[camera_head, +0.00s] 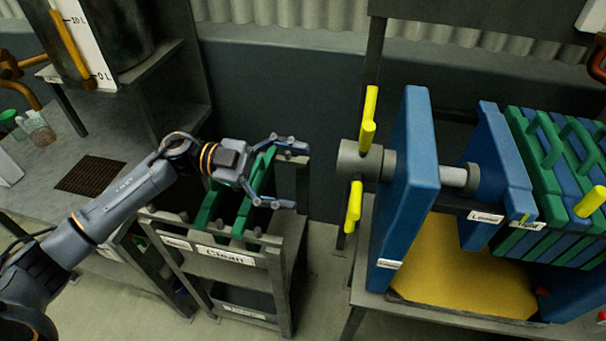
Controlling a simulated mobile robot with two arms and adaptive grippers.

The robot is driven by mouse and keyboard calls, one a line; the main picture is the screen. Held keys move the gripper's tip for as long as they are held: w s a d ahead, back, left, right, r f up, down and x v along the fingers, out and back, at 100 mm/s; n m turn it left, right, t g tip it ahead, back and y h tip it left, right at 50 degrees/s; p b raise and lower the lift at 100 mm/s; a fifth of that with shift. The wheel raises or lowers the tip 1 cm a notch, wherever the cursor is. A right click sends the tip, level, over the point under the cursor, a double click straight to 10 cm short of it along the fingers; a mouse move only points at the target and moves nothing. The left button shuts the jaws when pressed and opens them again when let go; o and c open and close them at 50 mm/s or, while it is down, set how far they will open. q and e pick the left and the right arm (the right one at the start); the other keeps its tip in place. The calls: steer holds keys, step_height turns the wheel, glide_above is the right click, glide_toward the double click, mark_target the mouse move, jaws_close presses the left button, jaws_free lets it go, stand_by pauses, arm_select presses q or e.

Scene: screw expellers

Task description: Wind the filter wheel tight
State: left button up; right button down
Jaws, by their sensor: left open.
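The filter wheel (360,160) is a grey hub with several yellow handles, on a shaft at the left end of the filter press. The shaft (455,177) runs through a blue end plate (411,190) to a second blue plate (495,165). Green and blue filter plates (565,165) stand to its right. Labels reading "Loose" and "Tight" sit below the second plate. My left gripper (291,174) is open and empty, fingers pointing right toward the wheel. It is left of the wheel and apart from it, over the rack. My right gripper is not in view.
A grey rack labelled "Clean" (226,256) holds green plates (240,205) beneath my left gripper. A yellow tray (465,275) lies under the press. A bench (40,190) with a jar (38,128) and a gauged tank stands at left. Floor shows between rack and press.

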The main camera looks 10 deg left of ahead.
arm_select(q)
steer(key=shift+a, duration=2.35)
